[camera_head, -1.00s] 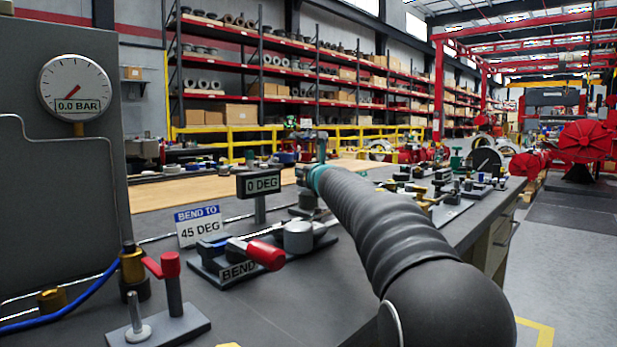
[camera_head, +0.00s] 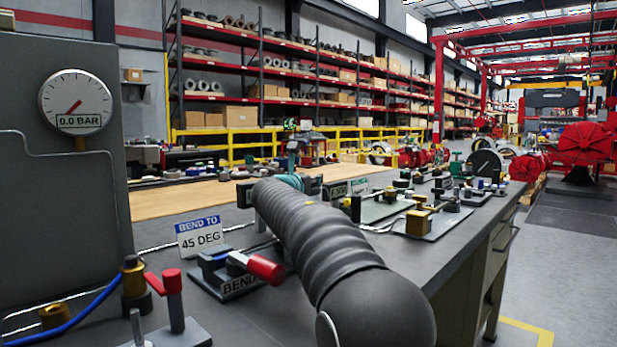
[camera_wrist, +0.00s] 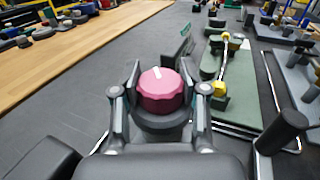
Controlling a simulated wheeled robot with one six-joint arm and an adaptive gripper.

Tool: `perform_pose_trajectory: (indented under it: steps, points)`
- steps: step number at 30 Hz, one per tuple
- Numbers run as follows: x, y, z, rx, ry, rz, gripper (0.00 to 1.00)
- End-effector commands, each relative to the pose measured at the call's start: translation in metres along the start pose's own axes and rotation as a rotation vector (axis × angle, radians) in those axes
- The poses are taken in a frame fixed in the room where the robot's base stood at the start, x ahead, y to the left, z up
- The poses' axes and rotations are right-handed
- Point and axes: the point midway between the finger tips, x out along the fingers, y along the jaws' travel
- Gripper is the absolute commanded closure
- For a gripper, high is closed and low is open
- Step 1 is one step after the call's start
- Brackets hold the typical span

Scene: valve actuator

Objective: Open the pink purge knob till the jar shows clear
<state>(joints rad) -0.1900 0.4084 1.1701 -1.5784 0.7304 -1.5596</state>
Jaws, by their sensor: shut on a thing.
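The pink purge knob (camera_wrist: 163,88) is a ribbed round cap with a white mark on top, on a dark round base. In the wrist view my gripper (camera_wrist: 161,98) has one finger on each side of it and is shut on it. The white mark points up and slightly left in that view. In the head view my dark ribbed arm hides the knob and the fingers. I cannot make out the jar in either view.
A green plate with yellow-ended fittings (camera_wrist: 220,88) lies right of the knob. A dark post (camera_wrist: 283,131) stands closer on the right. The bending fixture with a red handle (camera_head: 264,268) and a gauge reading 0.0 BAR (camera_head: 77,102) are at left.

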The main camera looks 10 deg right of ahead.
Motion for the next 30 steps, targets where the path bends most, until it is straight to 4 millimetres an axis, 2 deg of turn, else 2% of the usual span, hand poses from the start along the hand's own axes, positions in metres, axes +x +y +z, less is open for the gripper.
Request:
perform_pose_trajectory:
  steps: [13, 14, 16, 17, 26, 30]
  points:
    - [-0.0004, 0.0002, 0.0008, 0.0, -0.002, -0.008, 0.91]
    - [-0.0004, 0.0001, 0.0008, 0.0, -0.002, -0.008, 0.52]
    - [-0.0004, 0.0001, 0.0007, 0.0, -0.002, -0.008, 0.34]
    - [-0.0004, 0.0001, 0.0007, 0.0, -0.002, -0.008, 0.3]
    - [-0.0003, 0.0, 0.0009, 0.0, -0.001, -0.008, 0.3]
    - [-0.0002, 0.0, 0.0096, 0.001, -0.002, -0.009, 0.3]
